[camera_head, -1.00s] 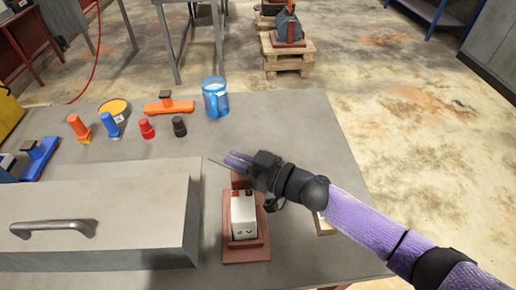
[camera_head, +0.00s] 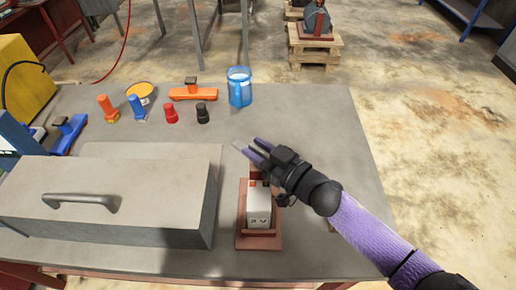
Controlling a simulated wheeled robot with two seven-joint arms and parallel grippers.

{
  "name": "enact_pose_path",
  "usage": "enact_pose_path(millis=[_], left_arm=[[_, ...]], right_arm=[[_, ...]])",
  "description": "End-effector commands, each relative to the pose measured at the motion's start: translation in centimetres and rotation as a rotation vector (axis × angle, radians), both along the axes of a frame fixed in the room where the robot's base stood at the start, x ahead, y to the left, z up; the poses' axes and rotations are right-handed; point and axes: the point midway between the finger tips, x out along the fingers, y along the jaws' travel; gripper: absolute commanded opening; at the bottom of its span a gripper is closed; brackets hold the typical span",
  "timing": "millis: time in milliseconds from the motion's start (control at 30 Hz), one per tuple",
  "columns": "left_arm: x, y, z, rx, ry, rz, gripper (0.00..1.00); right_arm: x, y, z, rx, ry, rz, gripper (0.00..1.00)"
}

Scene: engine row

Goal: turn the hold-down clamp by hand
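A white block like a small battery (camera_head: 258,209) stands upright in a reddish-brown holder (camera_head: 259,243) near the table's front edge. It has a small red part on top. A brown upright part of the holder (camera_head: 255,173), perhaps the hold-down clamp, shows just behind the block and is partly hidden by my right gripper. My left gripper is out of view.
A large grey box with a handle (camera_head: 130,198) stands close left of the holder. Behind are a blue jug (camera_head: 239,88), an orange tool (camera_head: 192,93), red (camera_head: 171,113) and black (camera_head: 203,113) pieces.

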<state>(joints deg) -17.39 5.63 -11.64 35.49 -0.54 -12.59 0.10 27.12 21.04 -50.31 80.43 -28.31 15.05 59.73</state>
Motion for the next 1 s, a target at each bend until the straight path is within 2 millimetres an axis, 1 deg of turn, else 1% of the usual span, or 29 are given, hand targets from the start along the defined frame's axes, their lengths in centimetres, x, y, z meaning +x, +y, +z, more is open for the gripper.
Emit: enact_pose_path(millis=[267, 367, 467, 600, 700, 800, 900, 1000], left_arm=[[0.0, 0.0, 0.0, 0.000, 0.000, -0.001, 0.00], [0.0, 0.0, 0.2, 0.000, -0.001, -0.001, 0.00], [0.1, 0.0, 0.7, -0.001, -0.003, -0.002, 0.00], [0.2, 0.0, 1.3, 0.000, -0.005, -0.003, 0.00], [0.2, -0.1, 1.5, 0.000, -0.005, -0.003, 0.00], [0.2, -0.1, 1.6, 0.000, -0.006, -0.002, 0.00], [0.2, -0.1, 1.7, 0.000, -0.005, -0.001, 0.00], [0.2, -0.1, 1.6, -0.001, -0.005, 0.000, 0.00]], right_arm=[[-0.1, 0.0, -0.2, -0.002, 0.002, 0.000, 0.46], [-0.4, -0.5, -0.2, -0.004, 0.004, -0.001, 0.46], [-1.3, -1.8, -0.1, -0.005, 0.005, -0.002, 0.46], [-3.2, -4.3, 0.0, -0.005, 0.005, -0.001, 0.46], [-4.4, -6.0, -0.1, -0.006, 0.006, -0.001, 0.46], [-5.3, -7.3, -0.2, -0.004, 0.004, -0.001, 0.46], [-5.8, -7.9, -0.1, -0.002, 0.002, 0.000, 0.46], [-5.9, -8.1, -0.1, -0.001, 0.002, 0.000, 0.46]])
